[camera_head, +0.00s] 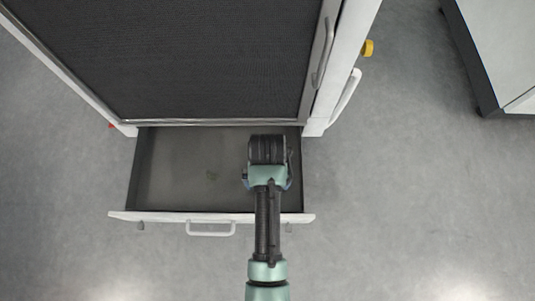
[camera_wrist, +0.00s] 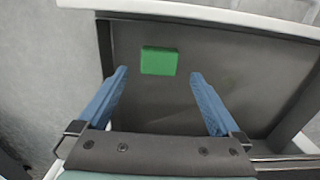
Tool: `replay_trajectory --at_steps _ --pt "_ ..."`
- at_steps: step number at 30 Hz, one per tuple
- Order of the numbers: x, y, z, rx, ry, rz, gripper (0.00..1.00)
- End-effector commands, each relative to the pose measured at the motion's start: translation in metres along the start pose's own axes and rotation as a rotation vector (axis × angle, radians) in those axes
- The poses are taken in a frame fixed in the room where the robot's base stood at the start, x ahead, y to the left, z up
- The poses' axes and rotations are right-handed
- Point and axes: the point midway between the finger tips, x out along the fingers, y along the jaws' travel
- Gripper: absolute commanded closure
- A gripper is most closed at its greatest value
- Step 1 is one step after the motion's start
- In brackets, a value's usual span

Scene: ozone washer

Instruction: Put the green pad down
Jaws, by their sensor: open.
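The green pad (camera_wrist: 159,61) is a small bright green block. In the wrist view it lies flat on the dark floor of an open drawer (camera_wrist: 240,65), close to the drawer's front wall. My gripper (camera_wrist: 160,74) has two blue fingers spread wide. The pad is in line with the gap between the fingertips, a little beyond them, and no finger appears to touch it.
The drawer's white front panel has a handle (camera_head: 210,231) and faces me. Above the drawer is a cabinet with a dark top (camera_head: 190,60) and a side handle (camera_head: 346,97). Another grey unit (camera_head: 500,45) stands at the upper right. The grey floor around is clear.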

Motion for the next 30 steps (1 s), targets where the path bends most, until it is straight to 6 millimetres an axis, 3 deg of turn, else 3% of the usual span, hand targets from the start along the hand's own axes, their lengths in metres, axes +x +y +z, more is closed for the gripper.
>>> replay_trajectory --at_steps 1,6,30 --pt "-0.011 0.0 0.0 0.0 0.001 0.0 0.0" --pt "-0.022 0.0 0.0 0.0 0.0 0.0 0.0" --pt "-0.022 0.0 0.0 0.0 -0.001 0.0 0.0"
